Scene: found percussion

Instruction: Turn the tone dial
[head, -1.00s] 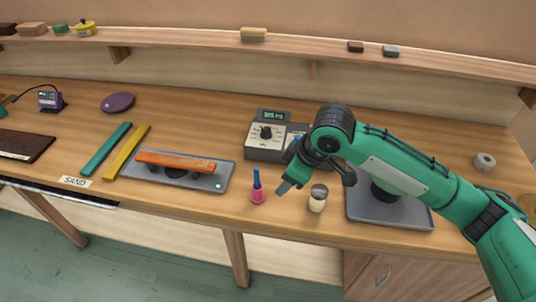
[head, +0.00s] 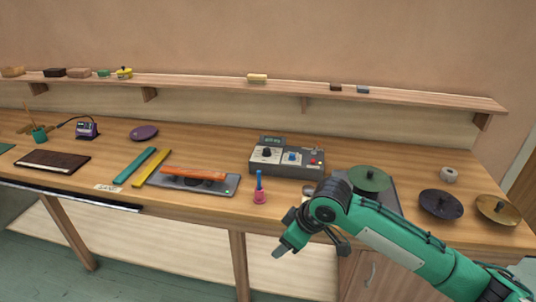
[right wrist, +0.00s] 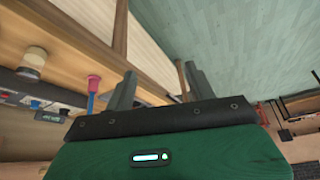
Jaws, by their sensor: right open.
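The tone box (head: 257,168) is a grey unit on the bench with a small display (head: 272,141). Its panel has a black dial (head: 267,152), a blue knob (head: 292,157) and a small red button. I cannot tell which of the two is the tone dial. My right gripper (head: 285,247) is open and empty, in front of the bench's front edge and well short of the box. In the right wrist view its two fingers (right wrist: 160,88) stand apart with nothing between them. Part of the box shows at that view's left edge (right wrist: 50,116). My left gripper is not in view.
An orange bar (head: 193,173) on a grey tray lies left. Green (head: 369,179), dark (head: 440,204) and brass (head: 497,209) discs stand right.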

